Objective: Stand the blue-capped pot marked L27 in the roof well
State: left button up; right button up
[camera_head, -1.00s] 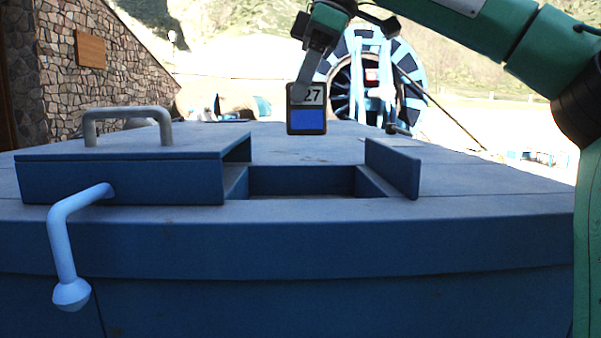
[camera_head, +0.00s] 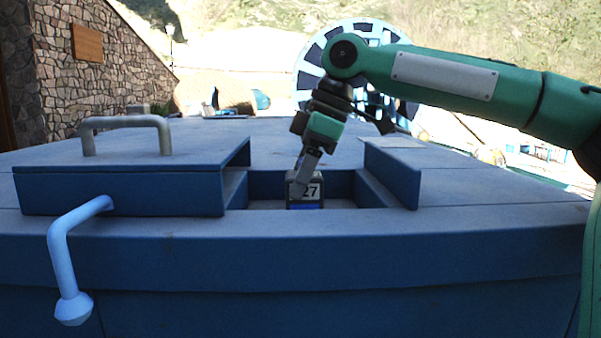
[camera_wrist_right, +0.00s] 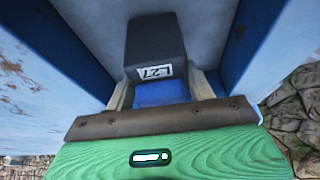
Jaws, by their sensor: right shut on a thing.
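The dark pot marked L27 (camera_head: 309,191) is down inside the roof well (camera_head: 265,184), roughly upright. Its lower part is hidden behind the well's front edge, so I cannot tell whether it touches the floor. My right gripper (camera_head: 301,184) reaches down into the well from above and is shut on the pot. In the right wrist view the dark pot (camera_wrist_right: 155,45) shows its L27 label and a blue part, between the two fingers (camera_wrist_right: 162,90), with blue well walls on both sides. My left gripper is out of view.
A blue sliding cover (camera_head: 120,190) with a grey handle (camera_head: 126,124) lies left of the well. An upright blue flap (camera_head: 392,178) stands at its right. A light blue crank (camera_head: 62,255) hangs at the front left. A large reel (camera_head: 312,70) stands behind.

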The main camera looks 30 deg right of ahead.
jog(key=o, duration=1.1)
jog(key=b+v, duration=0.2)
jog(key=v, duration=1)
jog(key=shift+a, duration=0.15)
